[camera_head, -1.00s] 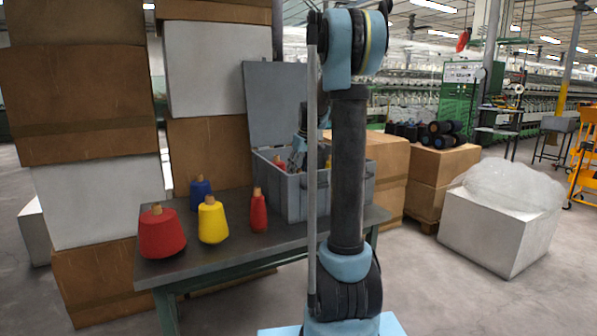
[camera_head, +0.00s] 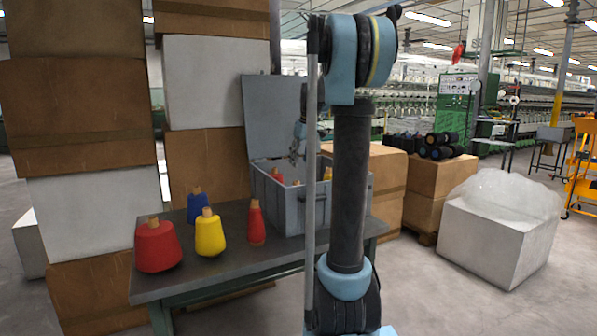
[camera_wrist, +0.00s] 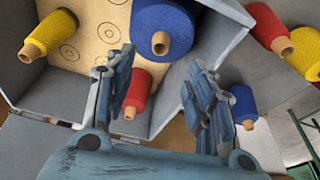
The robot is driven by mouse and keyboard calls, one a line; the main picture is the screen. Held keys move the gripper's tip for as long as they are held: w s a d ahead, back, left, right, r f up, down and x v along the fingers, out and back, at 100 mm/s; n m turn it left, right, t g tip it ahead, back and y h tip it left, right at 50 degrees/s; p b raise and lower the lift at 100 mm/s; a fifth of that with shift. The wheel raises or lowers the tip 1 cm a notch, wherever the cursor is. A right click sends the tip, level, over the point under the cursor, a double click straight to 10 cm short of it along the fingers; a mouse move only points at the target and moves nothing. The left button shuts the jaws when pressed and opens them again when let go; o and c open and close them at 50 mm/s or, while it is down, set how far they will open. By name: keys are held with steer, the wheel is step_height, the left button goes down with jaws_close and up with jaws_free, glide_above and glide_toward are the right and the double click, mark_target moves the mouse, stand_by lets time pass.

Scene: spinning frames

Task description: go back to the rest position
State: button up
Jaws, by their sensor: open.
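My gripper (camera_head: 296,156) is open and empty, above the grey lidded bin (camera_head: 308,213). In the wrist view its two fingers (camera_wrist: 160,68) are spread apart. A blue cone (camera_wrist: 165,22), a yellow cone (camera_wrist: 48,32) and a red cone (camera_wrist: 138,92) are inside the bin. In the head view a red cone (camera_head: 277,174) shows inside it. On the table (camera_head: 225,268) left of the bin stand a large red cone (camera_head: 158,248), a yellow cone (camera_head: 210,236), a blue cone (camera_head: 195,208) and a slim red cone (camera_head: 256,225). My arm hides part of the bin.
The bin's raised lid (camera_head: 272,115) stands behind the gripper. Tall stacks of boxes (camera_head: 80,125) rise left of and behind the table. Brown cartons (camera_head: 440,185) and a white box (camera_head: 497,240) stand on the floor to the right. Open floor shows between them and the table.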

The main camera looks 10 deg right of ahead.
steer(key=shift+s+d+r, duration=0.1)
steer(key=shift+s+r, duration=0.1)
steer(key=shift+r, duration=0.5)
steer(key=s+a+f+m, duration=0.1)
steer(key=s+f, duration=0.3)
steer(key=s, duration=0.7)
steer(key=s+a+f+m, duration=0.1)
steer(key=s+f, duration=0.3)
steer(key=s, duration=0.7)
steer(key=s+f+m+h, duration=0.1)
steer(key=s+f+m, duration=0.2)
steer(key=s+f, duration=1.4)
steer(key=shift+s+d, duration=0.15)
steer(key=shift+s, duration=0.95)
steer(key=shift+w+f, duration=0.2)
steer(key=shift+w, duration=0.2)
